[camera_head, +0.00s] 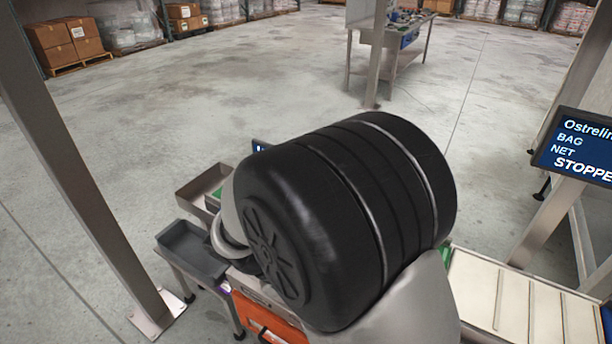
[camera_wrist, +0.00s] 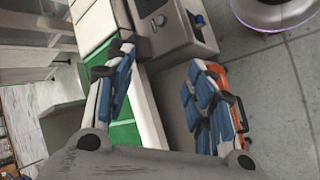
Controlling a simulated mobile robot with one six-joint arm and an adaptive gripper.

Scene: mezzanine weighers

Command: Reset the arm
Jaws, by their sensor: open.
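In the wrist view my gripper (camera_wrist: 162,68) is open, its two blue-padded fingers spread wide with nothing between them. The left finger shows in front of a conveyor with pale slats and a green part (camera_wrist: 125,135). The right finger partly covers an orange case (camera_wrist: 241,95) on or near the floor. In the head view a large black section of my arm fills the middle and hides my gripper.
A grey control box (camera_wrist: 178,32) with knobs stands beside the conveyor. In the head view are a dark grey tray (camera_head: 190,252), a steel post (camera_head: 85,175), a pale slatted conveyor (camera_head: 515,300) and a screen (camera_head: 575,147) reading STOPPE. Open floor (camera_head: 230,95) lies beyond.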

